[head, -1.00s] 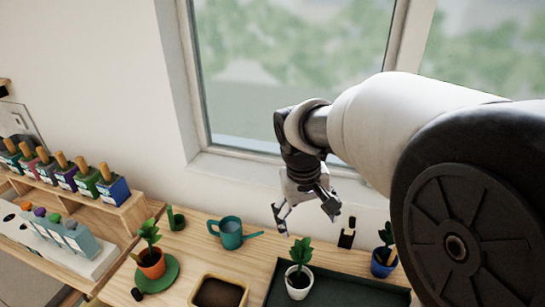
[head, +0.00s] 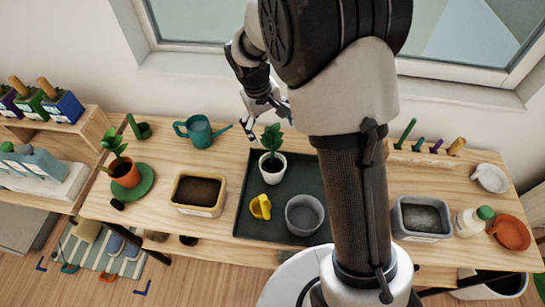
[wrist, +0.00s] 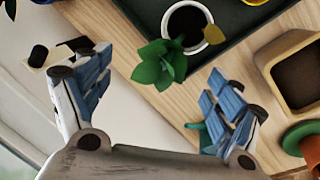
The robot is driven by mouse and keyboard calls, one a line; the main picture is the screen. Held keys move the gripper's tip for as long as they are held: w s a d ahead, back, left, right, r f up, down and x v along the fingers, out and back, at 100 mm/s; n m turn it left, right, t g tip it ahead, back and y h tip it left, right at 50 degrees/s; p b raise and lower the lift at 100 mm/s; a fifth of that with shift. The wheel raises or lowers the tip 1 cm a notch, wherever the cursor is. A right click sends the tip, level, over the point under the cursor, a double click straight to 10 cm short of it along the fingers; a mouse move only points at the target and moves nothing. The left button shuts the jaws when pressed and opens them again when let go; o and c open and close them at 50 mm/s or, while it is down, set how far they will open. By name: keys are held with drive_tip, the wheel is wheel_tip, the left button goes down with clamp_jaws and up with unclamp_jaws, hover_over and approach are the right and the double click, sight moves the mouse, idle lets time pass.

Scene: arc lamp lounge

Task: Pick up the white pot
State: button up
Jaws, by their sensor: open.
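The white pot (head: 272,178) holds dark soil and a green leafy plant (head: 271,136). It stands upright at the back left of a dark green tray (head: 243,205). My gripper (head: 268,115) is open and empty, above and behind the pot, close to the plant's top. In the wrist view, my gripper (wrist: 162,68) has its fingers spread wide to either side of the leaves (wrist: 160,64). The pot (wrist: 192,48) lies beyond the fingertips there, seen from above. No contact with the pot shows.
On the tray are a yellow object (head: 260,207) and a grey pot (head: 304,216). A tan soil-filled planter (head: 199,193) stands left of the tray; a teal watering can (head: 199,132) is behind it. My arm hides the tray's right part. The window wall is close behind.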

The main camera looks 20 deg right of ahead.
sight(271, 134)
drive_tip(key=x, duration=0.1)
drive_tip(key=b+x, duration=0.1)
drive_tip(key=x, duration=0.1)
drive_tip(key=b+x, duration=0.1)
drive_tip(key=x, duration=0.1)
drive_tip(key=shift+s+a+f, duration=0.25)
drive_tip(key=shift+s, duration=0.15)
drive_tip(key=shift+w+d+f, duration=0.1)
drive_tip(key=shift+d+f, duration=0.05)
drive_tip(key=shift+f, duration=0.25)
drive_tip(key=shift+r, duration=0.1)
drive_tip(key=c, duration=1.9)
drive_tip(key=shift+c, duration=0.2)
